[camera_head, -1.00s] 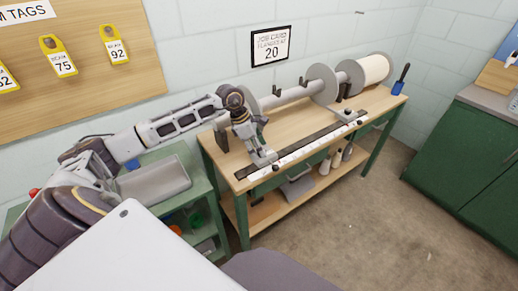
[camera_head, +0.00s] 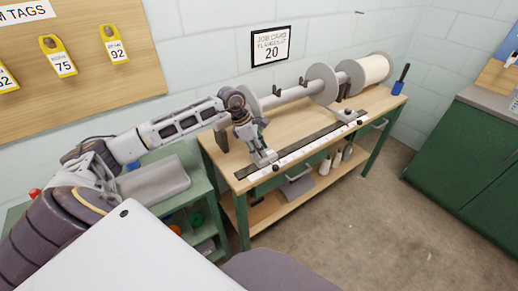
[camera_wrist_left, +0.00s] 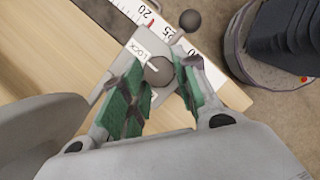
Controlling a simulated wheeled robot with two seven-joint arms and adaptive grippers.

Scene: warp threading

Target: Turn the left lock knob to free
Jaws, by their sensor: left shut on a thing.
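My left gripper (camera_head: 264,158) reaches down to the near left end of the white scale rail on the wooden bench. In the left wrist view its green-padded fingers (camera_wrist_left: 158,88) stand on either side of a round grey lock knob (camera_wrist_left: 159,70) and are shut on it. A white label reading LOCK (camera_wrist_left: 145,57) lies beside the knob on a pale block. The fingers hide the knob in the head view. A second ball-ended knob (camera_wrist_left: 190,20) sticks out just beyond it. My right gripper is not in view.
The scale rail (camera_head: 310,146) runs along the front of the bench (camera_head: 228,170). Behind it lies a roller with grey flanges (camera_head: 322,84) and a white spool (camera_head: 375,70). A green cart with a grey tray (camera_head: 158,180) stands left.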

